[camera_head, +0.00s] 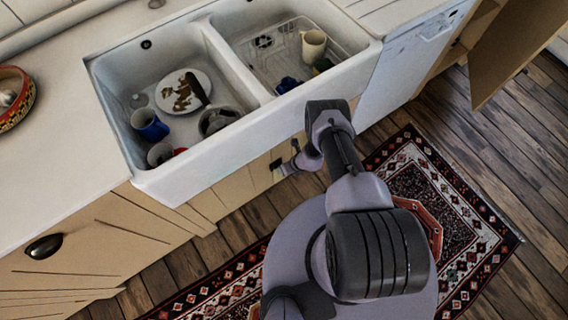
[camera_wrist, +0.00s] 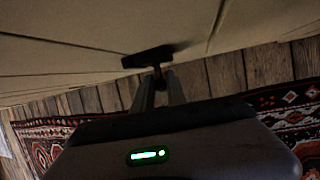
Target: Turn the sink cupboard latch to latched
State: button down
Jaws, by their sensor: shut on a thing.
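The sink cupboard latch (camera_wrist: 148,57) is a dark bar on the pale wooden cupboard front. In the wrist view it lies nearly level across the picture, its right end slightly higher. A short dark stem comes from it towards me. My gripper (camera_wrist: 158,84) is shut on this stem, its two grey fingers close together. In the head view my gripper (camera_head: 283,168) is low at the cupboard front (camera_head: 235,190), under the sink's front edge. The latch is too small there to make out its angle.
The white double sink (camera_head: 230,145) overhangs the cupboard and holds a plate (camera_head: 196,82), mugs and a jug (camera_head: 313,46). A patterned rug (camera_head: 470,235) lies on the wooden floor. A wooden door (camera_head: 510,50) stands open at the upper right.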

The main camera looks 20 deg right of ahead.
jog(key=shift+a+r+h+p, duration=0.15)
jog(key=shift+r+h+p, duration=0.15)
jog(key=shift+h+p, duration=0.55)
jog(key=shift+f+n+t+h+p, duration=0.3)
jog(key=shift+t+h+p, duration=0.2)
jog(key=shift+p, duration=0.1)
jog(key=c, duration=1.3)
grip_release()
jog(key=shift+c, duration=0.2)
